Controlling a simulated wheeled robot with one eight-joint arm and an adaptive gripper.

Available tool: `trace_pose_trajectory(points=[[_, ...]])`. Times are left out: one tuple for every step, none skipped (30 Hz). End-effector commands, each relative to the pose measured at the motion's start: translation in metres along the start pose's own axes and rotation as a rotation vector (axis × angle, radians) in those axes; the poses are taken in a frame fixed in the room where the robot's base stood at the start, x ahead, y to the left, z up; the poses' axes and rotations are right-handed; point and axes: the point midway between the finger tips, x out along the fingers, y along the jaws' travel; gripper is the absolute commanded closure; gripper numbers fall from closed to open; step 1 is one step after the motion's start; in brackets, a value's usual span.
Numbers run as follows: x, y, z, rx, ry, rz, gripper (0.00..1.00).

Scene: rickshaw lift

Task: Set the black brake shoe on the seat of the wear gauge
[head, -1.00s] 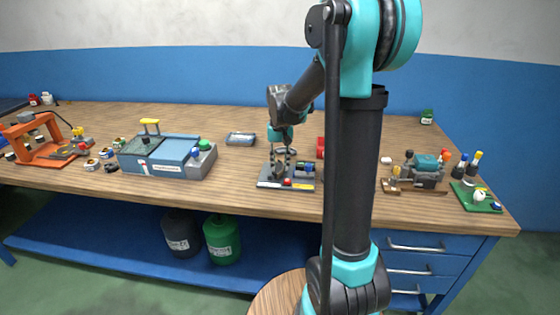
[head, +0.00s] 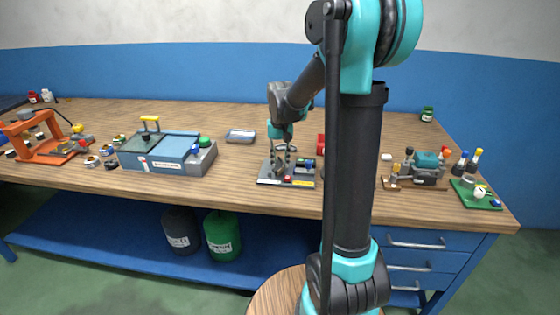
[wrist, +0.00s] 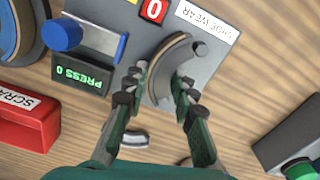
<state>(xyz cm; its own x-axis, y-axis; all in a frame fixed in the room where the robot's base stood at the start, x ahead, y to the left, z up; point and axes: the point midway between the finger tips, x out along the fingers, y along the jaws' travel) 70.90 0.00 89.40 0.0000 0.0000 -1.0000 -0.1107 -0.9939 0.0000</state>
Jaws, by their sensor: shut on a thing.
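The wear gauge is a grey plate (wrist: 205,62) with a "SHOE WEAR" label, a red 0 button, a blue knob and a green display reading "PRESS 0". In the head view the gauge (head: 268,182) sits on the bench under my gripper (head: 283,160). In the wrist view my gripper (wrist: 160,90) is shut on a curved, dark grey brake shoe (wrist: 165,62) with a tan edge.
A red scrap box (wrist: 25,122) stands close beside the gauge. A small pale curved piece (wrist: 133,139) lies on the bench near the fingers. A blue-grey box (head: 165,152) is to the left, and a wooden-based fixture (head: 425,170) to the right.

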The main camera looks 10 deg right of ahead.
Motion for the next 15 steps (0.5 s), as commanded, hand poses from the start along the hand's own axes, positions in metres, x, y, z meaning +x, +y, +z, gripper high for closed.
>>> trace_pose_trajectory(points=[[0.0,0.0,0.0,0.0,0.0,0.0,1.0],[0.0,0.0,0.0,0.0,0.0,0.0,1.0],[0.0,0.0,0.0,0.0,0.0,0.0,1.0],[-0.0001,0.0,0.0,0.0,0.0,0.0,1.0],[-0.0001,0.0,0.0,0.0,0.0,0.0,1.0],[0.0,0.0,0.0,0.0,0.0,0.0,1.0],[0.0,0.0,0.0,0.0,0.0,0.0,1.0],[0.0001,0.0,0.0,0.0,0.0,0.0,1.0],[0.0004,0.0,0.0,0.0,0.0,0.0,1.0],[0.0007,0.0,0.0,0.0,0.0,0.0,1.0],[0.001,0.0,0.0,0.0,0.0,0.0,1.0],[0.0016,0.0,0.0,0.0,0.0,0.0,1.0],[0.002,0.0,0.0,0.0,0.0,0.0,1.0],[0.0025,0.0,0.0,0.0,0.0,0.0,1.0],[0.0032,0.0,0.0,0.0,0.0,0.0,1.0]])
